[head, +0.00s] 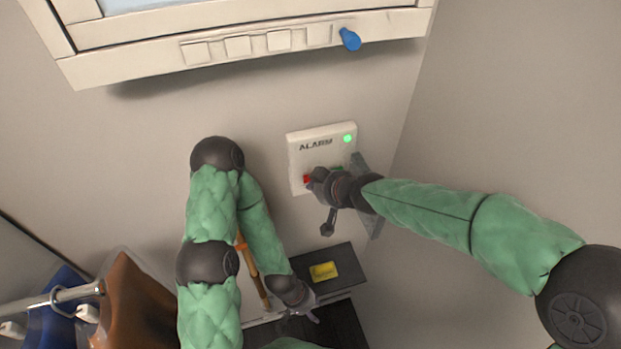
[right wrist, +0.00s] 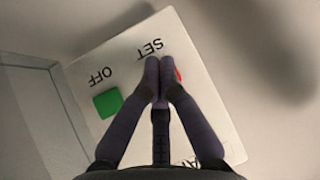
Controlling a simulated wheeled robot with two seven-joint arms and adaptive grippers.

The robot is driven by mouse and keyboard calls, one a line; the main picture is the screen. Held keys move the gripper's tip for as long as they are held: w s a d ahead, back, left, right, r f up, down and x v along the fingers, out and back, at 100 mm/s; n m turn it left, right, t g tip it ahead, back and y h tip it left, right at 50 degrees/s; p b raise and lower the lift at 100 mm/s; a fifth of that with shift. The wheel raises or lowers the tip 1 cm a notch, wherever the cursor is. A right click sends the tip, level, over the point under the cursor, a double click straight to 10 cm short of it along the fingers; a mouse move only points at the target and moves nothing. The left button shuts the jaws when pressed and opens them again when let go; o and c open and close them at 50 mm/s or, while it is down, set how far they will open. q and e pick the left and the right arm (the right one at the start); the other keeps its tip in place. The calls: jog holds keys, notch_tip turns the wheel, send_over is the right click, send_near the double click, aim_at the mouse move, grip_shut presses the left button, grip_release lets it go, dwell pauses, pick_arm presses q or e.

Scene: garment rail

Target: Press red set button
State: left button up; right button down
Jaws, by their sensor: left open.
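A white alarm panel (head: 325,131) with a green light is on the wall, and it fills the right wrist view (right wrist: 85,68). Its red button (head: 306,179) is mostly hidden by my right gripper (head: 314,178). In the right wrist view my right gripper (right wrist: 159,66) has its fingers together with nothing between them. Its tips are over the panel by the SET label, beside the red button (right wrist: 178,75); I cannot tell whether they touch. The green button (right wrist: 107,102) by the OFF label is to the left. My left gripper (head: 309,314) is open and low, near a dark shelf.
A cream-framed unit (head: 150,58) with several square buttons and a blue knob (head: 350,39) is above. A yellow object (head: 323,272) lies on the dark shelf (head: 335,256). A rail (head: 75,293) with blue and brown garments is at lower left.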

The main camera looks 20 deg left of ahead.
jog(key=shift+w+a, duration=0.2)
jog(key=shift+w, duration=0.1)
dwell(0.8)
jog(key=shift+s+d, duration=0.1)
jog(key=shift+s, duration=0.05)
jog(key=shift+s+d, duration=0.35)
jog(key=shift+s, duration=0.15)
jog(key=shift+s, duration=0.1)
dwell(0.3)
jog(key=shift+s+d+b, duration=0.35)
jog(key=shift+s+d, duration=0.35)
jog(key=shift+s, duration=0.3)
jog(key=shift+s+d+b, duration=0.3)
jog(key=shift+s+d, duration=0.4)
jog(key=shift+s, duration=0.3)
